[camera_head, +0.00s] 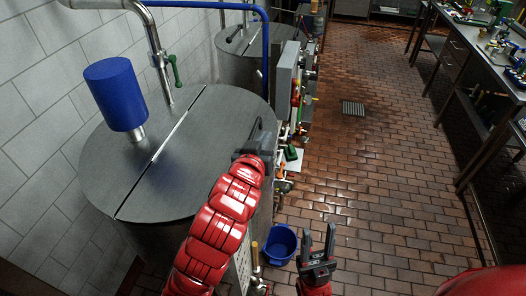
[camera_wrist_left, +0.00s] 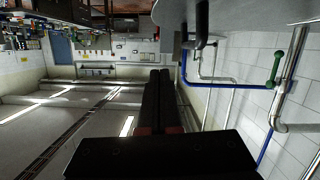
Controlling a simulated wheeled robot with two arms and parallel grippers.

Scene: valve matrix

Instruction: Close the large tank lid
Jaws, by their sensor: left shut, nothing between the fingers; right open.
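The large tank (camera_head: 150,238) stands at the left in the head view. Its round grey metal top has a straight seam, and the lid (camera_head: 215,125) to the right of the seam lies flat, level with the other half. My left gripper (camera_head: 262,136) is at the lid's right edge, by its dark handle; the exact contact is hidden. In the left wrist view its fingers (camera_wrist_left: 158,78) are shut and empty. The grey lid edge (camera_wrist_left: 240,12) shows at the top right there. My right gripper (camera_head: 318,240) is open and empty, low over the floor.
A blue cylinder (camera_head: 115,94) and a pipe with a green-handled valve (camera_head: 173,68) rise above the tank top. A second tank (camera_head: 245,42) stands behind. A blue bucket (camera_head: 280,244) is on the floor. A workbench (camera_head: 490,60) stands at the right; the brick floor between is clear.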

